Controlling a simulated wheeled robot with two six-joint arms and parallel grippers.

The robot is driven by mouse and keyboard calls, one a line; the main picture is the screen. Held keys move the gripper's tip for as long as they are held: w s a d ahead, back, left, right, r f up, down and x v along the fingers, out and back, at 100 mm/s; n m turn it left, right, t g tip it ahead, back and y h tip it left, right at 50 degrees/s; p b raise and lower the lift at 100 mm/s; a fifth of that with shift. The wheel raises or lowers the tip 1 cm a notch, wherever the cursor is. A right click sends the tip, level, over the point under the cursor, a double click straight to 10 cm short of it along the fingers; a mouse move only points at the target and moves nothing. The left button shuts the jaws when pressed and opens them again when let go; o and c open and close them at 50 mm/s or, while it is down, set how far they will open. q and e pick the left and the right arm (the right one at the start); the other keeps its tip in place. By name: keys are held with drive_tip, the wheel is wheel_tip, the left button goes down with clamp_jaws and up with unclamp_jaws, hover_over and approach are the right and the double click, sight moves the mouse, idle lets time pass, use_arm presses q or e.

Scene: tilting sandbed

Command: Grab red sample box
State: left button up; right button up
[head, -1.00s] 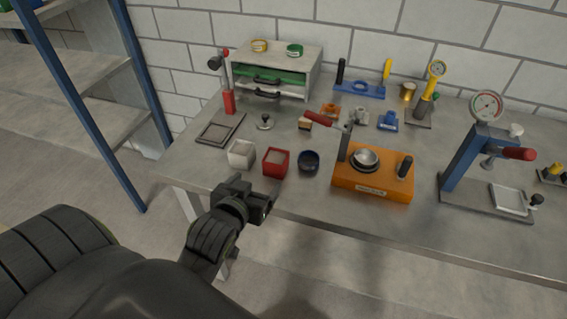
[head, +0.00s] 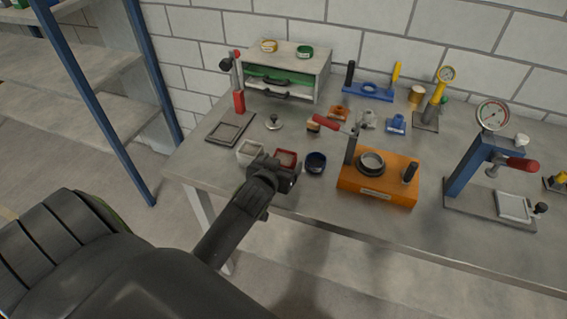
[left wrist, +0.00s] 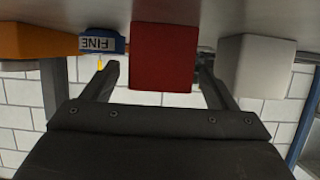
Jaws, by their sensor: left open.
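The red sample box (head: 286,155) stands on the grey workbench near its front edge, between a white box and a dark blue round cup. My left gripper (head: 281,175) is at the near side of the red box in the head view and hides its front. In the left wrist view, the red box (left wrist: 165,45) shows between the two open fingers (left wrist: 158,75), a little nearer the right finger. I see no finger clearly touching it. My right gripper is in neither view.
The white box (head: 250,151) is close on the left and the blue cup (head: 315,163) close on the right. An orange device (head: 378,184) stands further right. A drawer cabinet (head: 288,72) is at the back. The blue shelf frame (head: 112,115) rises at the left.

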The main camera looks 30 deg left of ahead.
use_arm(q)
drive_tip(key=shift+x, duration=1.15)
drive_tip(key=shift+s, duration=0.1)
drive_tip(key=c, duration=1.2)
